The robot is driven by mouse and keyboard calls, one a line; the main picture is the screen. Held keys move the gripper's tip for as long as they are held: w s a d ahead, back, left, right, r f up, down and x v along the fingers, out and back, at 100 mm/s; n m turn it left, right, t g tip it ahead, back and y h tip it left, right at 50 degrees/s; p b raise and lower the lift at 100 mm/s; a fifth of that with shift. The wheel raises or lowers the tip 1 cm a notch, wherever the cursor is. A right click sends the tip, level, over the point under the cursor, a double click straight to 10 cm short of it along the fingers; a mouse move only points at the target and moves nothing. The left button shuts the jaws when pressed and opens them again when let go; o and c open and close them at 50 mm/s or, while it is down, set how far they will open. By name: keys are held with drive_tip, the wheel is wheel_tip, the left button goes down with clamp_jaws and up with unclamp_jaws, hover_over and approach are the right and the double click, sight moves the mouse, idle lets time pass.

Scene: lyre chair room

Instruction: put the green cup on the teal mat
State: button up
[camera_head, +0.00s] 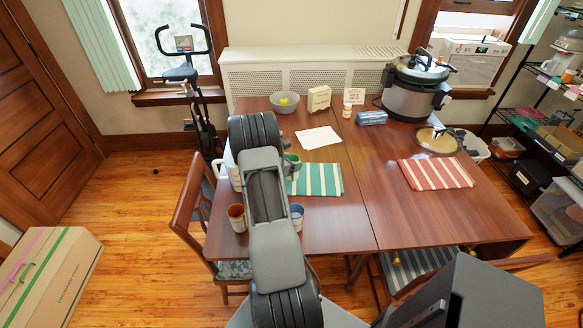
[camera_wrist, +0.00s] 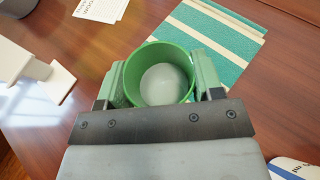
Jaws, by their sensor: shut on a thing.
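The green cup (camera_wrist: 160,78) is upright between the two fingers of my gripper (camera_wrist: 160,82) in the wrist view, and its pale inside looks empty. The fingers press on its left and right sides. In the head view only part of the green cup (camera_head: 293,161) shows beside my arm, which hides the rest and my gripper. The teal mat (camera_head: 318,178) with cream stripes lies flat on the table, just right of and nearer than the cup. It also shows behind the cup in the wrist view (camera_wrist: 215,40). I cannot tell the cup's height above the table.
An orange-brown cup (camera_head: 237,218) and a blue-and-white cup (camera_head: 297,217) stand near the table's front left. White paper (camera_head: 318,137) lies behind the mat. A red striped mat (camera_head: 436,173) lies on the right. A bowl (camera_head: 284,102) and a large cooker (camera_head: 414,88) stand farther back.

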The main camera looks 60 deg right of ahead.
drive_tip(key=shift+f+p, duration=0.3)
drive_tip(key=shift+f, duration=1.15)
drive_tip(key=shift+f, duration=0.2)
drive_tip(key=o, duration=1)
drive_tip(key=shift+r, duration=0.1)
